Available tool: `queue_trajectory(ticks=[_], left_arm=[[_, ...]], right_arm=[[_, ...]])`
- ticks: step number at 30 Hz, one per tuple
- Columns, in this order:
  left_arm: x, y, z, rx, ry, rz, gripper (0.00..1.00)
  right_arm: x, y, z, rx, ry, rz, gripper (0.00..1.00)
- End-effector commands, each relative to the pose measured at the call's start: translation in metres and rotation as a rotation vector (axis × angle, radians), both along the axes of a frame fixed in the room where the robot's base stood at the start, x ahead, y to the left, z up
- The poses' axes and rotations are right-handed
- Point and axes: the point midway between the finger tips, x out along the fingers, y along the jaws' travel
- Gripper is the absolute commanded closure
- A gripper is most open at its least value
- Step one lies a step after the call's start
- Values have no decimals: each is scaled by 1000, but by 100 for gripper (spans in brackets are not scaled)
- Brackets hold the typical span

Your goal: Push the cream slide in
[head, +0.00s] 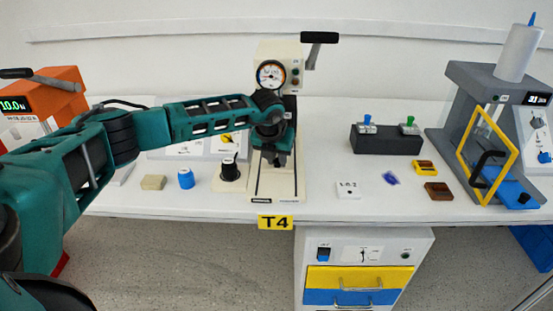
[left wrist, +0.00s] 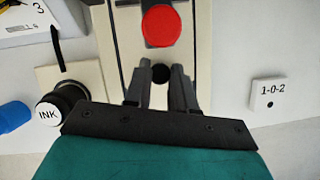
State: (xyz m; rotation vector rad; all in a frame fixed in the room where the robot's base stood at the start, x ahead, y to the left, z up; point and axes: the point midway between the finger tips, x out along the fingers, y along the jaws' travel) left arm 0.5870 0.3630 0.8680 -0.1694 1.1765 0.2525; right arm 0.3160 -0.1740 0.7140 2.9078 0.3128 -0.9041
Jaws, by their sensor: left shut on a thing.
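The cream machine (head: 280,58) with a round dial stands at the back of the table. Its cream slide (head: 277,185) lies between dark lines on the base in front. In the left wrist view the cream slide (left wrist: 150,53) runs under a red disc (left wrist: 161,26). My left gripper (head: 275,161) points down over the slide. In the left wrist view my left gripper (left wrist: 161,78) is shut on a round black knob (left wrist: 160,73) at the slide. My arm and hand hide part of the machine's front. My right gripper is out of view.
A black INK knob (head: 230,169) stands just left of the base, near a blue cylinder (head: 186,178). A white 1-0-2 block (head: 348,190) lies to the right. A dark box with switches (head: 387,140) and a yellow-framed machine (head: 460,120) stand farther right.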

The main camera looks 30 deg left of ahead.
Motion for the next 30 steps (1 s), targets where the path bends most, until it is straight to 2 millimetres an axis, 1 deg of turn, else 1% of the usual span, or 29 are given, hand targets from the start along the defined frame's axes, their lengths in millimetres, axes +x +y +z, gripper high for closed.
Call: queue_trajectory(ticks=[1, 2, 9, 16, 20, 23, 30], left_arm=[[4, 4, 4, 6, -17, 5, 100], [4, 4, 4, 6, -18, 4, 73], [3, 3, 3, 3, -13, 3, 50], [2, 2, 3, 3, -10, 2, 50], [0, 1, 10, 3, -8, 0, 50], [-4, 0, 22, 3, -8, 0, 50], [-19, -4, 61, 2, -10, 1, 50]], right_arm=[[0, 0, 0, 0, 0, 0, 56], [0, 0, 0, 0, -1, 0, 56], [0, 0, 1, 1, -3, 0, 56], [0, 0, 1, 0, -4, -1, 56], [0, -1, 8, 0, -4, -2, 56], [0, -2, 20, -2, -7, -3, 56], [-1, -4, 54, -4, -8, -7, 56]])
